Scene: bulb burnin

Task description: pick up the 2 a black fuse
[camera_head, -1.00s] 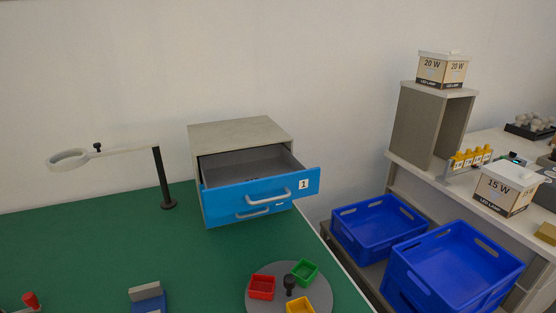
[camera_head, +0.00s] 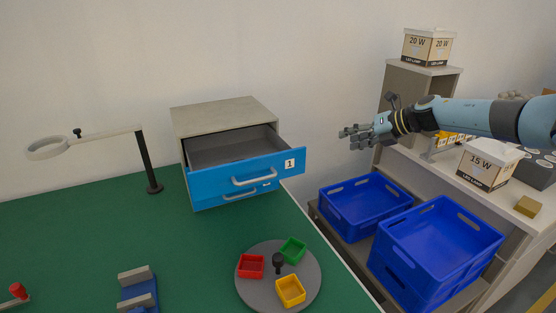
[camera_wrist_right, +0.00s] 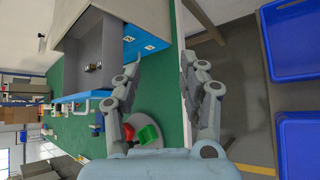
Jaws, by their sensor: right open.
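I cannot make out a black fuse for certain. A small dark item (camera_wrist_right: 93,67) lies inside the open drawer in the right wrist view, too small to identify. The open top drawer (camera_head: 232,181) has a blue front marked 1, and the part of its inside seen in the head view looks empty. My right gripper (camera_head: 347,136) is open and empty, in the air to the right of the drawer. In the right wrist view its fingers (camera_wrist_right: 161,60) are spread apart, with the drawer unit to their left. My left gripper is out of view.
A turntable (camera_head: 252,292) with red, green and yellow bins and a black knob stands on the green table. A magnifier lamp (camera_head: 150,165) stands left of the drawer unit. Blue crates (camera_head: 365,207) sit right of the table, below a shelf with lamp boxes (camera_head: 488,165).

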